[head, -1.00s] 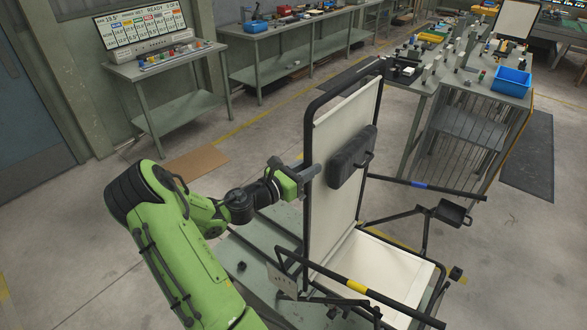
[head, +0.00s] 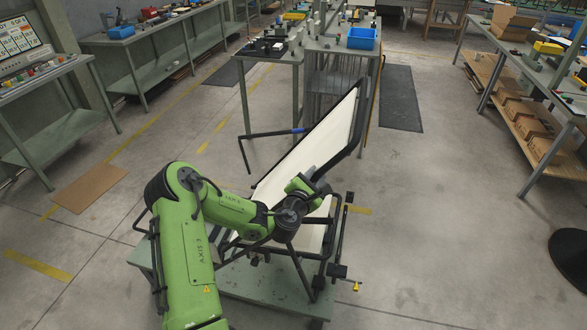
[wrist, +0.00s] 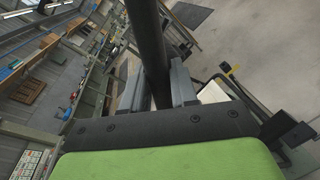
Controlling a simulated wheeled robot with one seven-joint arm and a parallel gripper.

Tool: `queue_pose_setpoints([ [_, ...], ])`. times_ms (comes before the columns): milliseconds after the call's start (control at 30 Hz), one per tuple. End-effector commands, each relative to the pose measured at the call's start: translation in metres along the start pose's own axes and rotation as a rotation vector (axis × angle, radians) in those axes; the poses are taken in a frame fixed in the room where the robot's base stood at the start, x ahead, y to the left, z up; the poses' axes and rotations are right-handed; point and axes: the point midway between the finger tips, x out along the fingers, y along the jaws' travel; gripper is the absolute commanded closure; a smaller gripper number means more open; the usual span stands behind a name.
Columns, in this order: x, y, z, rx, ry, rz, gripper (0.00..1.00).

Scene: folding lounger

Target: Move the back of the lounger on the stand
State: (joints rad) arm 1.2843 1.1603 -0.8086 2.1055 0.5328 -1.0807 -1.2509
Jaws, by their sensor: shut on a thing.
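The lounger's back (head: 318,140), a cream panel in a dark tube frame, leans up to the right in the head view. My gripper (head: 318,187) is at the near side of the back. In the wrist view, my gripper (wrist: 157,85) has its two grey fingers shut around a dark frame tube (wrist: 147,38). Part of the cream seat (head: 310,232) shows below, largely behind my arm. The lounger is on a grey-green stand (head: 250,292). The dark headrest pad is not seen now.
A workbench with a blue bin (head: 362,38) stands behind the lounger. A shelved bench (head: 530,75) is at the right, and a cardboard sheet (head: 90,189) lies on the floor at left.

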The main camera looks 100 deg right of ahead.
Motion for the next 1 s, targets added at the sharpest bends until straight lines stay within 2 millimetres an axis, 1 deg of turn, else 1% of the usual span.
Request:
queue_pose_setpoints([
  [33, 0.003, -0.014, -0.002, 0.013, 0.0, -0.005, 1.0],
  [100, 0.005, -0.026, -0.003, 0.037, 0.005, -0.004, 1.0],
  [200, 0.008, -0.039, -0.005, 0.062, 0.012, -0.002, 1.0],
  [300, 0.009, -0.048, -0.006, 0.08, 0.015, -0.001, 1.0],
  [500, 0.011, -0.054, -0.008, 0.095, 0.021, 0.002, 1.0],
  [800, 0.011, -0.053, -0.008, 0.096, 0.022, 0.003, 1.0],
  [833, 0.011, -0.053, -0.008, 0.096, 0.022, 0.003, 0.71],
  [933, 0.011, -0.053, -0.008, 0.096, 0.022, 0.003, 0.55],
  [1000, 0.011, -0.053, -0.008, 0.095, 0.021, 0.003, 0.54],
])
